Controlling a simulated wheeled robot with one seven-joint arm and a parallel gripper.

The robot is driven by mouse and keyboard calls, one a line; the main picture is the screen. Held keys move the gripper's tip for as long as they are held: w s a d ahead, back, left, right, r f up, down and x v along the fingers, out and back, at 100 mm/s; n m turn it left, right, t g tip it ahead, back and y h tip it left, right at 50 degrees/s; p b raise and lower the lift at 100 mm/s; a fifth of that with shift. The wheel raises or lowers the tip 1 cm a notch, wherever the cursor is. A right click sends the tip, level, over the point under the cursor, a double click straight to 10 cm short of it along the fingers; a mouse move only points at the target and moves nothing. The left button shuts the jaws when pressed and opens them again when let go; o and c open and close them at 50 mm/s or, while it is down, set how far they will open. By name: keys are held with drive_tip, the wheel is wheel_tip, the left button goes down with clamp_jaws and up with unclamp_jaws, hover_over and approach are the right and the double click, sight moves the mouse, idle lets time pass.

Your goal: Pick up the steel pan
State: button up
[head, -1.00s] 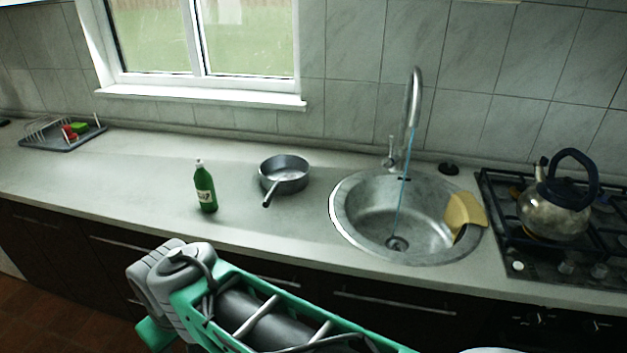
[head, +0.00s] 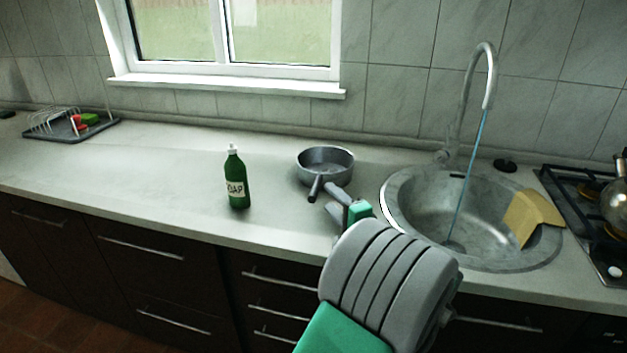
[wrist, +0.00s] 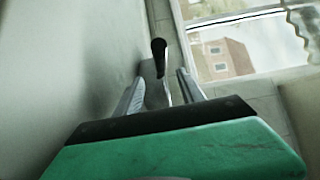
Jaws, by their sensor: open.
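The steel pan (head: 325,163) stands upright on the counter, left of the sink, with its dark-tipped handle (head: 315,188) pointing toward the front edge. In the head view my gripper (head: 329,196) is just right of the handle, its two fingers apart and pointing left toward it. In the wrist view a dark handle end (wrist: 158,52) and a grey metal part (wrist: 155,85) show between the open fingers of my gripper (wrist: 160,75). I cannot tell whether either finger touches the handle. Nothing is gripped.
A green soap bottle (head: 236,180) stands left of the pan. The sink (head: 400,215) with its tap (head: 486,75) and a yellow cloth-like piece (head: 530,215) is at the right. A kettle (head: 617,203) sits on the stove.

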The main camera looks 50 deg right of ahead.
sight(322, 176)
drive_tip(key=shift+d, duration=0.45)
drive_tip(key=x, duration=0.7)
drive_tip(key=shift+d, duration=0.25)
drive_tip(key=shift+c, duration=0.5)
clamp_jaws()
drive_tip(key=shift+r, duration=0.15)
